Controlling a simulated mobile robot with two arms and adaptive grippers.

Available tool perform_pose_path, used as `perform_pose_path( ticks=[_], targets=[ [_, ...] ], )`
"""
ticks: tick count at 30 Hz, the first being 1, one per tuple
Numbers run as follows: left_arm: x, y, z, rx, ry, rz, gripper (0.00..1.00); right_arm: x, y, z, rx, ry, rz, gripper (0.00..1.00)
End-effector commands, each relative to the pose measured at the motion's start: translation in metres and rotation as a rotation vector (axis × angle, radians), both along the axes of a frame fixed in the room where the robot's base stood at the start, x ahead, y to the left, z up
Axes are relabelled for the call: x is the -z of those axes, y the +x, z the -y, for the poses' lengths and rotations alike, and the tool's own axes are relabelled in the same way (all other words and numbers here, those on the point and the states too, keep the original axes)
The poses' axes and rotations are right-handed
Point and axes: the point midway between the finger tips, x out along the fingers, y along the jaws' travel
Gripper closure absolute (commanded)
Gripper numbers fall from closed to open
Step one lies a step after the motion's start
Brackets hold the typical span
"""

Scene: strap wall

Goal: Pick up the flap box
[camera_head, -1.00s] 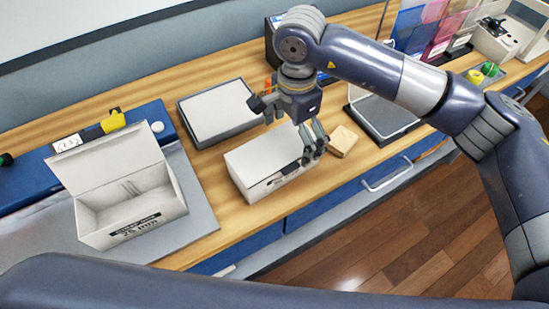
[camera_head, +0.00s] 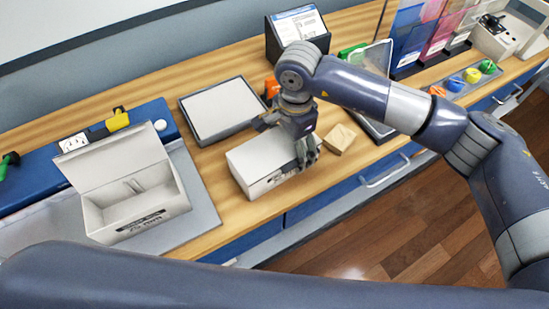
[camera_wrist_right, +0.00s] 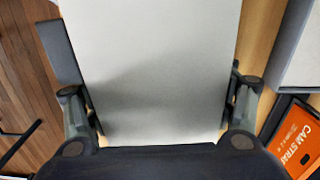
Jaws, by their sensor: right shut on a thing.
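A closed white box (camera_head: 262,164) with a dark label on its front lies on the wooden counter, in the middle of the head view. My right gripper (camera_head: 286,141) is at its right end, from above, with a finger at each long side. In the right wrist view the box's pale top (camera_wrist_right: 160,65) fills the space between the two fingers, and the gripper is shut on it. The box appears to rest on the counter. A second white box (camera_head: 140,205), with its lid flap raised and its inside open, stands to the left. My left gripper is out of view.
A shallow grey tray (camera_head: 220,110) lies behind the held box. A small wooden block (camera_head: 339,138) is close to its right end. An orange package (camera_wrist_right: 298,138) shows in the wrist view. A blue case (camera_head: 25,182) and a tilted screen (camera_head: 298,28) stand farther off.

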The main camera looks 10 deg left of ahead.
Motion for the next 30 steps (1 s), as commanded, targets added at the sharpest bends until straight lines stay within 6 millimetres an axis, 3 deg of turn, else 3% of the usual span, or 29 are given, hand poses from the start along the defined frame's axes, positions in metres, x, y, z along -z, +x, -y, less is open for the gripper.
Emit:
perform_pose_path(
  ticks=[11, 24, 30],
  targets=[
    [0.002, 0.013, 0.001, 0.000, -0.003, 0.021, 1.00, -0.002, 0.000, 0.001, 0.000, -0.002, -0.001, 0.49],
    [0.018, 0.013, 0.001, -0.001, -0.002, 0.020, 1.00, -0.034, 0.000, 0.000, -0.001, -0.001, 0.002, 0.49],
    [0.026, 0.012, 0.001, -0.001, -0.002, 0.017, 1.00, -0.035, -0.023, -0.010, -0.005, -0.001, -0.001, 0.49]
  ],
)
